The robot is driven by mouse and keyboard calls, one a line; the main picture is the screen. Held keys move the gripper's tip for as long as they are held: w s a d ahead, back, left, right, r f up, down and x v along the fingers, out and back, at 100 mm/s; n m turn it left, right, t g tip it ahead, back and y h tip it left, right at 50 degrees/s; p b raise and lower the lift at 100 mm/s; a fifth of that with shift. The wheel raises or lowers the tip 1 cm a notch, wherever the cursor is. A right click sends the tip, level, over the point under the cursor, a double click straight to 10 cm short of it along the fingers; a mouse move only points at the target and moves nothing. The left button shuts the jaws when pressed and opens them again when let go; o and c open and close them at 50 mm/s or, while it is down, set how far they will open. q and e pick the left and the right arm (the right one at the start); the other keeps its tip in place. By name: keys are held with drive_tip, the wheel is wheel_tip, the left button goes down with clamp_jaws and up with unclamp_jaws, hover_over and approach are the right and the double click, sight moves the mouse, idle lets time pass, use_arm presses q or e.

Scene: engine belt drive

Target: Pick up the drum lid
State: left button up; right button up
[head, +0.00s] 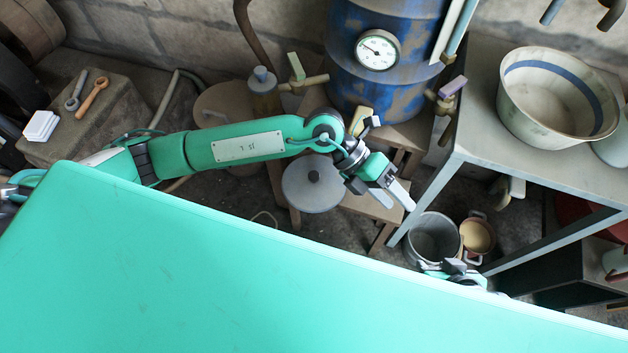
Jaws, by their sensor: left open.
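A round grey lid (313,183) with a small knob at its centre lies low, left of my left gripper; it looks like the drum lid. My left arm reaches in from the left, over the floor. My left gripper (388,190) is open and empty, to the right of the lid and apart from it in the picture. Its fingers point down and right. Only a small part of my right gripper (452,270) shows past the edge of my green body, beside the pots; its fingers cannot be made out.
A blue rusty drum (385,65) with a gauge (377,50) and brass taps stands behind. A grey table (478,118) with a large bowl (557,95) is at right. A metal pot (433,238) and a small brown pot (477,237) stand below it. A stone block (105,125) holds tools at left.

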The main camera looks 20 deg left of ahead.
use_arm(q)
drive_tip(key=w+a+f+t+y, duration=0.2)
drive_tip(key=w+a+f+y, duration=0.4)
drive_tip(key=a, duration=0.3)
drive_tip(key=t+y+b, duration=0.1)
drive_tip(key=y, duration=0.4)
hover_over(314, 175)
wheel_tip(314, 175, down, 8)
drive_tip(key=shift+d+f, duration=0.1)
drive_tip(key=shift+f, duration=0.15)
drive_tip(key=shift+f+b, duration=0.45)
drive_tip(key=shift+f, duration=2.6)
use_arm(e)
drive_tip(key=a+t, duration=0.1)
drive_tip(key=w+a+t+y, duration=0.1)
drive_tip(key=w+a, duration=0.1)
drive_tip(key=a, duration=0.1)
drive_tip(key=shift+w+f+t+y, duration=0.15)
drive_tip(key=shift+f+t+y, duration=0.15)
drive_tip(key=shift+f+t, duration=0.1)
use_arm(q)
drive_tip(key=shift+c, duration=0.4)
clamp_jaws()
use_arm(e)
drive_tip(key=shift+r, duration=0.1)
